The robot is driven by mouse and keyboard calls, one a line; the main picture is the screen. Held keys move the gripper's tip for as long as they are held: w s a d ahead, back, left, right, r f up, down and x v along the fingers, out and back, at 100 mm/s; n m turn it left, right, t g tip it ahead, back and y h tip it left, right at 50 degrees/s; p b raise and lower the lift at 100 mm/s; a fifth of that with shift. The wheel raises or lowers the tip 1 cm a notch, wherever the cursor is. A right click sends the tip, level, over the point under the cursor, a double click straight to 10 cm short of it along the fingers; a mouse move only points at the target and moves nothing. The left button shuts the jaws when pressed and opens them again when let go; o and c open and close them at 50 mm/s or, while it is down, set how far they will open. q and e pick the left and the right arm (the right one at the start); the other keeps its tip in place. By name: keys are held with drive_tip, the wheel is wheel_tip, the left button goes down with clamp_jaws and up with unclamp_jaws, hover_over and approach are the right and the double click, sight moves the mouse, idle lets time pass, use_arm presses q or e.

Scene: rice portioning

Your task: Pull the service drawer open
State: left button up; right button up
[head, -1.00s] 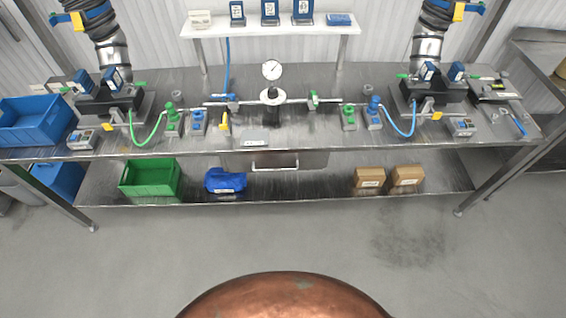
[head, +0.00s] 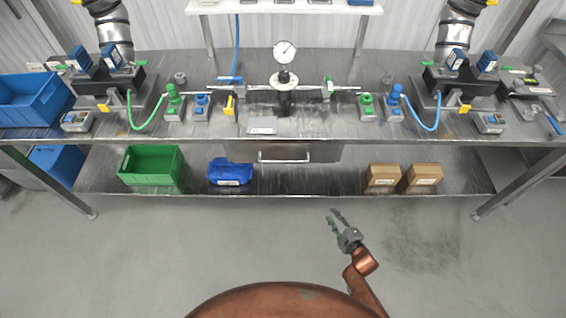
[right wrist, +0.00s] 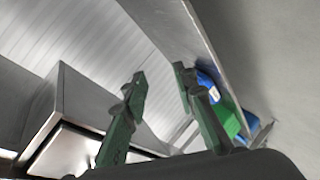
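The service drawer (head: 240,150) is a grey metal drawer under the middle of the workbench; its front looks flush and closed. Its pale bar handle (head: 284,161) runs across the front. My right gripper (head: 334,216) is in front of the bench, below and to the right of the handle in the head view, apart from it. In the right wrist view the two green fingers of my right gripper (right wrist: 159,73) stand apart with nothing between them. A metal box that looks like the drawer (right wrist: 70,150) shows at the lower left there. My left gripper is not in view.
The bench top (head: 330,128) carries a gauge (head: 284,52), valves and hoses. The floor before the bench is clear.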

drive_tip(key=w+a+r+n+t+y+b, duration=0.1)
drive_tip(key=w+a+r+n+y, duration=0.15)
drive_tip(key=a+r, duration=0.35)
drive_tip(key=w+a+r+n+t+y+b, duration=0.1)
drive_tip(key=w+a+r+n+y, duration=0.2)
drive_tip(key=r, duration=0.4)
drive_tip(key=n+g+y+b, duration=0.1)
drive_tip(key=n+y+b, duration=0.1)
drive_tip(key=n+y, duration=0.35)
approach(283, 162)
drive_tip(key=w+a+r+n+h, duration=0.1)
drive_tip(key=w+a+n+h, duration=0.1)
drive_tip(key=b+x, duration=0.1)
drive_tip(key=x, duration=0.5)
drive_tip(key=shift+w+a+b, duration=0.1)
drive_tip(key=shift+a+b, duration=0.25)
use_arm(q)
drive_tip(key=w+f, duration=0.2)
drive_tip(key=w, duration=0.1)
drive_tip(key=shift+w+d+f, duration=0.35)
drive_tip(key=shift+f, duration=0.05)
use_arm(e)
drive_tip(key=shift+w+a+r, duration=0.15)
drive_tip(key=shift+w+a, duration=0.05)
drive_tip(key=shift+a, duration=0.05)
drive_tip(key=shift+m, duration=0.3)
drive_tip(key=shift+c, duration=0.3)
clamp_jaws()
